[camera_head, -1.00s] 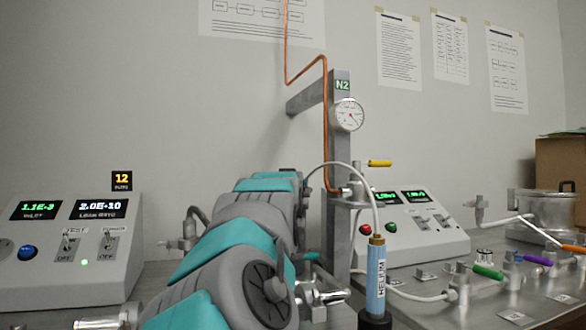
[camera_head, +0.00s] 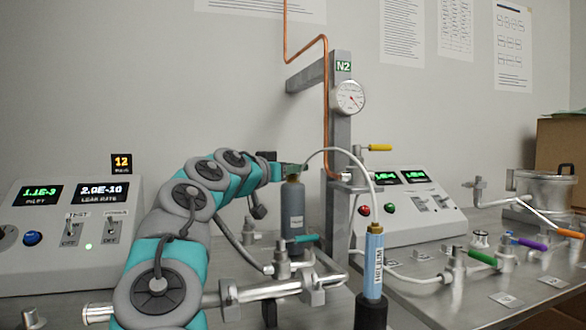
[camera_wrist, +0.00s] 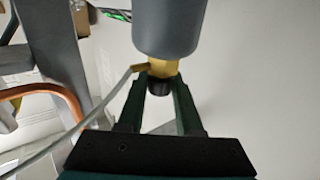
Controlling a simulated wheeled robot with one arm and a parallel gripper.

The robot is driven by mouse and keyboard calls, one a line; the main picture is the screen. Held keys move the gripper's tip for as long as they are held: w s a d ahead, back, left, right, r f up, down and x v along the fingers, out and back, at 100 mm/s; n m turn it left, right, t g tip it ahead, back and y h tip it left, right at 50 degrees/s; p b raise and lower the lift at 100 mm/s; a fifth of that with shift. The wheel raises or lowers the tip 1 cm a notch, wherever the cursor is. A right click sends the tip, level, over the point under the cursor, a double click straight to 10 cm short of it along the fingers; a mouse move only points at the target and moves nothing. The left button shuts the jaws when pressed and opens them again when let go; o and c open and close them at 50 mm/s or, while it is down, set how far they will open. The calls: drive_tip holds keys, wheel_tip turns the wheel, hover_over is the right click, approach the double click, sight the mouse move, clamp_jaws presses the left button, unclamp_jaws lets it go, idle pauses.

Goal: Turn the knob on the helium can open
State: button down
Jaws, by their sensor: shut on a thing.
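The grey can (camera_head: 292,208) stands upright on the bench behind my arm, with a blurred label low on its body. In the wrist view the can (camera_wrist: 169,22) appears upside down, with a brass valve (camera_wrist: 163,67) and a small black knob (camera_wrist: 159,87) at its end. A pale hose joins the side of the valve. My gripper (camera_head: 290,169) is at the can's top from the left. In the wrist view its green fingers (camera_wrist: 160,92) are on either side of the knob, shut on it. A blue cylinder (camera_head: 375,265) labelled HELIUM stands in a black holder to the right.
The pale hose (camera_head: 347,157) arcs from the can's top to the blue cylinder. A metal post (camera_head: 340,130) with a gauge (camera_head: 350,97) and copper pipe stands behind. Metal pipes and a teal-handled valve (camera_head: 299,240) sit close to the can. Control boxes stand left and right.

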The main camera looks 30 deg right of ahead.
drive_tip(key=shift+m+g, duration=0.3)
drive_tip(key=shift+g, duration=0.2)
drive_tip(key=c, duration=0.6)
unclamp_jaws()
drive_tip(key=shift+r, duration=0.1)
drive_tip(key=shift+r, duration=1.7)
drive_tip(key=shift+s+a+b, duration=0.35)
drive_tip(key=shift+s, duration=0.3)
drive_tip(key=shift+s+a+b, duration=0.3)
drive_tip(key=shift+s, duration=0.3)
drive_tip(key=s+a, duration=0.1)
drive_tip(key=s, duration=0.3)
drive_tip(key=s+a+r+b, duration=0.1)
drive_tip(key=s+a, duration=0.1)
drive_tip(key=s, duration=0.2)
drive_tip(key=s+a+b, duration=0.1)
drive_tip(key=s+a, duration=0.1)
drive_tip(key=s, duration=0.2)
drive_tip(key=shift+a+r, duration=0.15)
drive_tip(key=shift+a, duration=0.1)
